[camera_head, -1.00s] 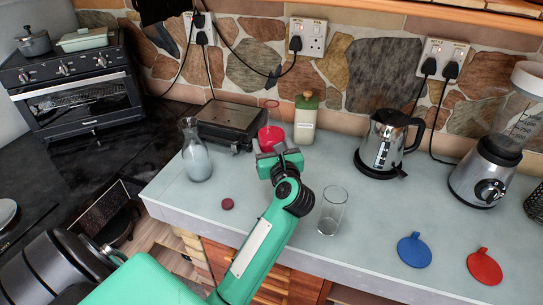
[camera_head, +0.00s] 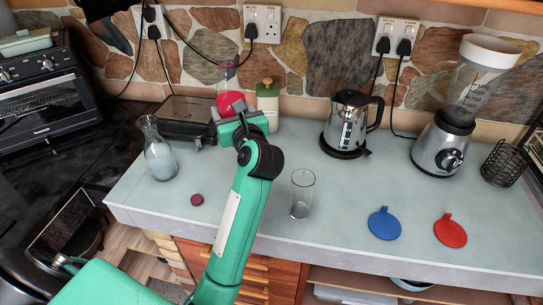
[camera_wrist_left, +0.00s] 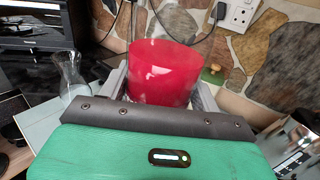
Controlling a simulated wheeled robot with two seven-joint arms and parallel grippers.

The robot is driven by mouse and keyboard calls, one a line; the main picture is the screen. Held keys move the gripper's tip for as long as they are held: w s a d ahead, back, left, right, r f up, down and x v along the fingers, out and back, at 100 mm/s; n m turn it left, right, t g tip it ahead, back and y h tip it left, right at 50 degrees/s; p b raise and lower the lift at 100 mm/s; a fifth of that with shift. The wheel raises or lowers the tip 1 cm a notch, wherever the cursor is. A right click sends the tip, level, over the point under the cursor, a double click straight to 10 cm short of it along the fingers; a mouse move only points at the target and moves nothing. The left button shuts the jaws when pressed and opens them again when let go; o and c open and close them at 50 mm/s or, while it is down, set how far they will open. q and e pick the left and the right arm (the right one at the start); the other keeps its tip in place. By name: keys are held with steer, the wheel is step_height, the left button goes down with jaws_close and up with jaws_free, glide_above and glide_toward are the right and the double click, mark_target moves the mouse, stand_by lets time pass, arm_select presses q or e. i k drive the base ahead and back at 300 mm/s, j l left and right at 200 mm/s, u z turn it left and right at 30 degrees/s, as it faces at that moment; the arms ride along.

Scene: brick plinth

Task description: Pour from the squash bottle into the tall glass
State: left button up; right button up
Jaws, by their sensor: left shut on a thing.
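The squash bottle (camera_head: 231,103) is a clear vessel with red squash in its lower part. It stands about upright in front of the stone wall, raised a little above the counter. My left gripper (camera_head: 238,127) is shut on it, partly hiding its lower end. In the left wrist view the red bottle body (camera_wrist_left: 163,72) fills the space between the fingers. The tall glass (camera_head: 301,196) stands upright and looks empty on the counter, to the right of my left forearm. My right gripper is not in view.
A glass carafe (camera_head: 159,152) and a small maroon disc (camera_head: 197,199) are on the left. A kettle (camera_head: 346,125), blender (camera_head: 445,143), blue disc (camera_head: 384,224) and red disc (camera_head: 450,232) lie to the right. Counter around the glass is clear.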

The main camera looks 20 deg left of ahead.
mark_target(303, 181)
steer(key=k+j+z, duration=0.25)
steer(key=j+z, duration=0.2)
steer(key=j, duration=0.25)
steer(key=k+j+z, duration=0.25)
